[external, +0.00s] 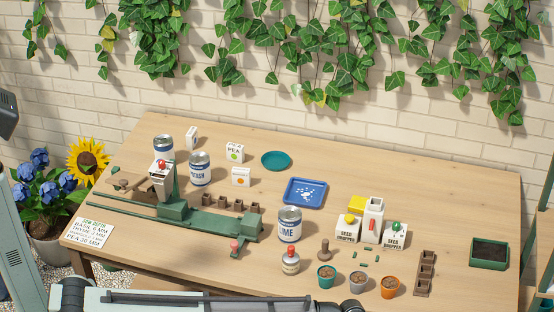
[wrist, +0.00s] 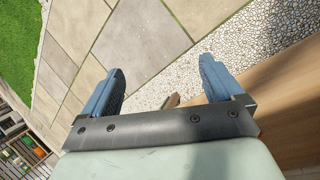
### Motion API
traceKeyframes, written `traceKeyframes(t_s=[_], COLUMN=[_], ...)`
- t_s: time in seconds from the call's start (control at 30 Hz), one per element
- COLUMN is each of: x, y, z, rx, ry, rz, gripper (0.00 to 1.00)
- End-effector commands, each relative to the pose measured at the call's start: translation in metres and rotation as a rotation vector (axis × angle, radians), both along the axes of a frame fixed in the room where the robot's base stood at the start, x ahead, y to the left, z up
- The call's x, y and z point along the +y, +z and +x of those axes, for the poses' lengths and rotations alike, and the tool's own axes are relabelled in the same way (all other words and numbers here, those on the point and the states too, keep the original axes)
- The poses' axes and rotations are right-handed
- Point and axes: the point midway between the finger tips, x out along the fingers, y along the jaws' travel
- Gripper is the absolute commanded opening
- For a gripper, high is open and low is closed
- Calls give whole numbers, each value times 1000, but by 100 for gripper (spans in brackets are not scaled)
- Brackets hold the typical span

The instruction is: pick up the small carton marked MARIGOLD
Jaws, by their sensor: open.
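Three small white cartons stand at the back left of the wooden table in the external view. One reads PEA (external: 234,153). A smaller carton with an orange mark (external: 241,177) stands just in front of it; its lettering is too small to read. A third carton (external: 191,138) is turned side-on, with no readable label. I cannot tell by lettering which is MARIGOLD. My gripper (wrist: 160,85) is open and empty in the wrist view, over paving and pebbles beside the table edge, with no carton in sight. Its fingers are not clearly visible in the external view.
Cans stand left of the cartons, and a LIME can (external: 289,224) in front. A green rail device (external: 200,217) lies before them. A teal saucer (external: 276,161) and blue tray (external: 304,192) lie to the right. The table's back right is clear.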

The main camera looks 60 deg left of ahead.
Motion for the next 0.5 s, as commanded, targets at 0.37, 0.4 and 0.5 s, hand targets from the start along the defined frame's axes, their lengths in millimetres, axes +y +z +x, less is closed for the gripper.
traceKeyframes(t_s=[0.37, 0.4, 0.5], x=[101, 111, 135], y=[130, 142, 170], z=[124, 132, 150], rx=[-54, -57, -66], ry=[242, 265, 319], rz=[128, 139, 166], gripper=[94, 94, 94])
